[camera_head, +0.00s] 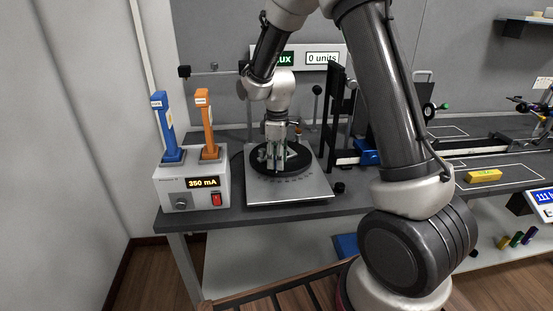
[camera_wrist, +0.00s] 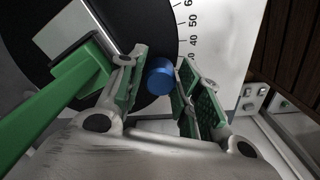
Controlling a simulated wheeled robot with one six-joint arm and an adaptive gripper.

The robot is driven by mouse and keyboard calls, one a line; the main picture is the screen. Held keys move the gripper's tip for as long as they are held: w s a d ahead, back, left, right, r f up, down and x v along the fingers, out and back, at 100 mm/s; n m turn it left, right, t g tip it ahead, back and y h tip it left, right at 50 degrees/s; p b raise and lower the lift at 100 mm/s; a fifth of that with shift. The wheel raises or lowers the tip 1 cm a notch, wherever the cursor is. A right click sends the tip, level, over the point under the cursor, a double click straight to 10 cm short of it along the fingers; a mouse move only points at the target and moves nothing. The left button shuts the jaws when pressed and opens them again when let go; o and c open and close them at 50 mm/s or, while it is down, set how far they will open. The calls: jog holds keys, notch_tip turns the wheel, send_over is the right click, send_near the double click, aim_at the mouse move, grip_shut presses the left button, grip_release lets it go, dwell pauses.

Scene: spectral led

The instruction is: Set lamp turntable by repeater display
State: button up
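The lamp turntable is a black disc (camera_head: 262,164) on a grey plate with a printed scale. In the wrist view the black disc (camera_wrist: 105,18) lies beside scale marks from about 40 to 60. A blue knob (camera_wrist: 160,75) at the disc's edge shows between the fingers of my gripper (camera_wrist: 162,58). The fingers have green pads and stand apart, one on each side of the knob; I cannot tell whether they touch it. In the head view my gripper (camera_head: 276,150) points down over the disc. The repeater display (camera_head: 322,58) reads "0 units"; its left part is partly hidden by my arm.
A power box (camera_head: 192,190) reading 350 mA stands left, with a blue lamp (camera_head: 160,120) and an orange lamp (camera_head: 207,125) on top. A green bar (camera_wrist: 50,105) crosses the wrist view's left side. A yellow block (camera_head: 485,176) lies on the right bench.

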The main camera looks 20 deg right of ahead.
notch_tip(320, 180, up, 12)
dwell(0.7)
jog(key=shift+m, duration=0.3)
dwell(1.1)
jog(key=s+d+r+m+t, duration=0.1)
jog(key=s+d+r+m, duration=0.2)
jog(key=s, duration=0.6)
jog(key=s+d+r+m+t, duration=0.2)
jog(key=s+d+r+m, duration=0.1)
jog(key=s, duration=0.7)
jog(key=s+d+r+m+t, duration=0.1)
jog(key=s+d+r+m, duration=0.2)
jog(key=s, duration=0.6)
jog(key=shift+s+d+r+m, duration=0.2)
jog(key=shift+d+r+m, duration=0.2)
jog(key=shift+d+m, duration=0.6)
